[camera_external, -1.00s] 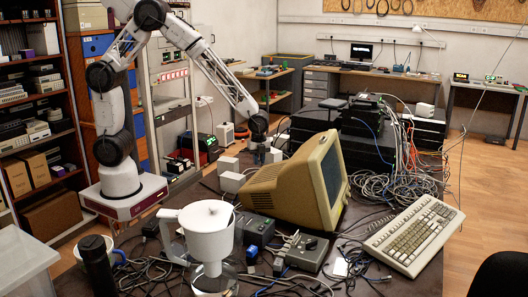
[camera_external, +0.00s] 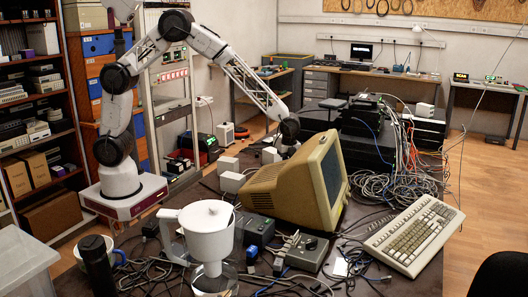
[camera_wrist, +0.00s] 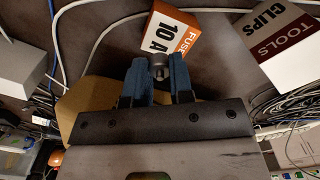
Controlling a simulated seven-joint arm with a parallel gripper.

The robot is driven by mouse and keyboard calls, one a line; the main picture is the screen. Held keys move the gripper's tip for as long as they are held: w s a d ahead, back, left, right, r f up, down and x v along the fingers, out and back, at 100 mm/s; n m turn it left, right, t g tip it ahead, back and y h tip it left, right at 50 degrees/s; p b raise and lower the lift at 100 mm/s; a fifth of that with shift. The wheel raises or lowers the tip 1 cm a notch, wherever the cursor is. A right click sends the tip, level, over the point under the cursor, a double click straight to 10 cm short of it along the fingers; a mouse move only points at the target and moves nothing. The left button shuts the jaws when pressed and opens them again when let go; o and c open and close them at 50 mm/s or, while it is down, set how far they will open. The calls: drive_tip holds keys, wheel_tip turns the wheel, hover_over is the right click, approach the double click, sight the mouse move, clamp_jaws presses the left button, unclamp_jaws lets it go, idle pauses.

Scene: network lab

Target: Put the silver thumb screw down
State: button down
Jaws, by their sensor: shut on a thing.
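In the wrist view my gripper (camera_wrist: 160,78) has its two blue fingers closed on a small grey metal piece, the silver thumb screw (camera_wrist: 158,62). Its head shows between the fingertips, and the rest is hidden by them. An orange and white fuse box marked 10 A (camera_wrist: 176,36) lies just beyond the fingertips; I cannot tell how far the screw is above the table. In the external view my gripper is behind the beige monitor, its fingers and the screw hidden or too small to make out.
The beige monitor (camera_external: 285,190) stands close by my wrist. A box marked CLIPS and TOOLS (camera_wrist: 286,50) lies at the upper right of the wrist view. White boxes (camera_external: 231,182) stand left of the monitor. Tangled cables (camera_external: 385,190) lie to its right. Dark bare table shows between the boxes.

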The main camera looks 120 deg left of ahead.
drive_tip(key=shift+w+a, duration=0.25)
drive_tip(key=shift+w, duration=0.3)
drive_tip(key=shift+f, duration=0.15)
drive_tip(key=shift+f, duration=1.65)
drive_tip(key=shift+f, duration=0.15)
drive_tip(key=c, duration=1)
unclamp_jaws()
wheel_tip(320, 180, up, 12)
